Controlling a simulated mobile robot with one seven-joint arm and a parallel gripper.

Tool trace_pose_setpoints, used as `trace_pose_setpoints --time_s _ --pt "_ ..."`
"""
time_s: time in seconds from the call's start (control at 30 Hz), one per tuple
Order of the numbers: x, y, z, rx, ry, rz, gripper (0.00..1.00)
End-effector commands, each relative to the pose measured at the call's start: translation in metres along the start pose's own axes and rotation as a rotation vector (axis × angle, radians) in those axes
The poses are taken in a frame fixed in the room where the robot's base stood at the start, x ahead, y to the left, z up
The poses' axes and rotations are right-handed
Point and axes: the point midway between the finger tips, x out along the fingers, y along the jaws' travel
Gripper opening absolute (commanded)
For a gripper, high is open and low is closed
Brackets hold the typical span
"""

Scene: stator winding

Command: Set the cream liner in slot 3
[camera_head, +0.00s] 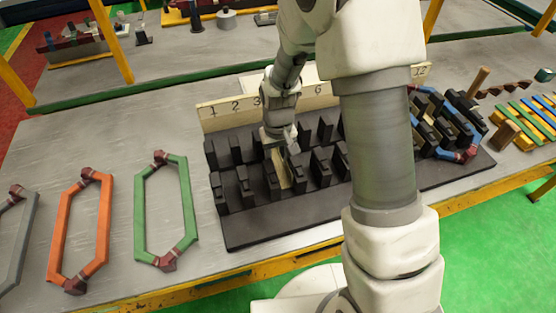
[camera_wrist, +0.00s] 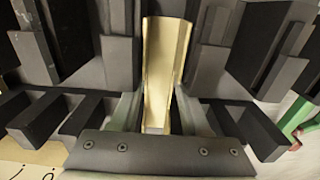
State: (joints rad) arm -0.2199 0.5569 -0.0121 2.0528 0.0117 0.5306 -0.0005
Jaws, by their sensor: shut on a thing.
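The cream liner (camera_wrist: 166,62) is a long open channel, seen end to end in the wrist view. It stands between dark teeth of the stator block (camera_head: 270,226). In the head view the liner (camera_head: 282,170) shows as a pale strip under my gripper (camera_head: 280,150), between two teeth in the left half of the block. My gripper (camera_wrist: 157,112) is shut on the near part of the liner, with a finger on each side. The numeral 3 is on the board (camera_head: 212,116) behind. How deep the liner sits is hidden.
Green (camera_head: 138,210), orange (camera_head: 57,237) and grey (camera_head: 22,243) coils lie on the table to the left. A rack of coloured strips (camera_head: 530,118) stands at far right. My arm hides the block's middle.

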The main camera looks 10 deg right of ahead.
Motion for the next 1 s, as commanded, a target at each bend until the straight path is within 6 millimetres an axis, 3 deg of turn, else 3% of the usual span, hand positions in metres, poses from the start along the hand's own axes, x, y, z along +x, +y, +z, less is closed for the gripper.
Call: trace_pose_setpoints --time_s 0.43,0.47,0.63,1.0 --pt "0.0027 0.0 0.0 0.0 0.0 0.0 0.15" --pt "0.0027 0.0 0.0 0.0 0.0 0.0 0.51" --pt "0.0027 0.0 0.0 0.0 0.0 0.0 0.81" --pt "0.0028 0.0 0.0 0.0 0.0 0.0 0.81"
